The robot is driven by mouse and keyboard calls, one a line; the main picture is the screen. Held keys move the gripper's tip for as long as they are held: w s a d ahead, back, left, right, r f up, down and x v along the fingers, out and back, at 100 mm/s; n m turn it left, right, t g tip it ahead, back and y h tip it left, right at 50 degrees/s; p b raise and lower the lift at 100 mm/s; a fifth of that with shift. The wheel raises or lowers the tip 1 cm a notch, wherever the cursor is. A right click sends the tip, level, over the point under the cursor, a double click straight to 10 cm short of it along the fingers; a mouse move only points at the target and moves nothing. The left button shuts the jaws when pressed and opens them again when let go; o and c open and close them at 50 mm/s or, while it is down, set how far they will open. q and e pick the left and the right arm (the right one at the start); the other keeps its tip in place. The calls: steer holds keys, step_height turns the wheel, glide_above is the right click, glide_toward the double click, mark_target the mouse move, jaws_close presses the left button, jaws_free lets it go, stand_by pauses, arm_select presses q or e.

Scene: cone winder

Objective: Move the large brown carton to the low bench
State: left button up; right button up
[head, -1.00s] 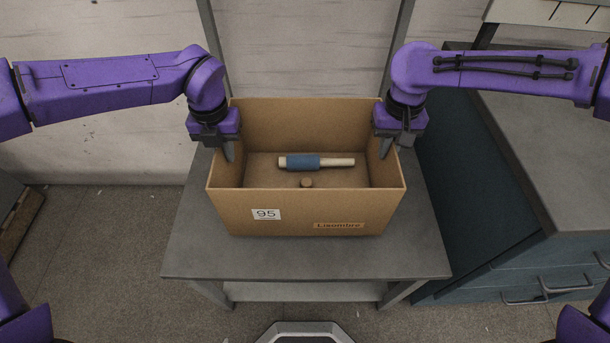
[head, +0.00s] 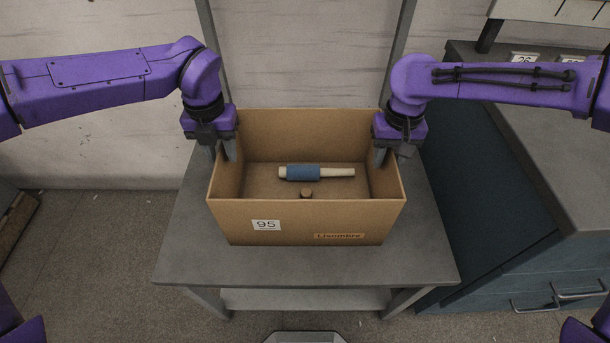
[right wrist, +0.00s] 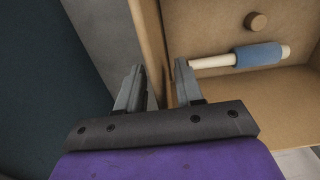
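The large brown carton (head: 290,219) stands upright and open-topped on the low grey bench (head: 300,266), near its middle, and appears to rest flat on it. The label 95 is on its front. My left gripper (head: 221,156) is at the carton's left wall, its two fingers spread apart around the rim. My right gripper (head: 391,157) is at the right wall. In the right wrist view its fingers (right wrist: 160,75) are apart, one outside and one inside the carton wall (right wrist: 150,40), with a gap visible.
Inside the carton lie a pale rod with a blue sleeve (head: 302,173) and a small brown round piece (head: 306,193). A dark cabinet with drawers (head: 500,270) and a grey top stands close on the right. Bench top is bare around the carton.

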arm_select(q)
step_height(320, 180, up, 9)
steer(key=shift+f, duration=0.2)
steer(key=shift+r, duration=0.1)
arm_select(e)
steer(key=shift+r, duration=0.35)
step_height(320, 180, up, 11)
steer(key=shift+r, duration=0.2)
arm_select(q)
steer(key=shift+s, duration=0.1)
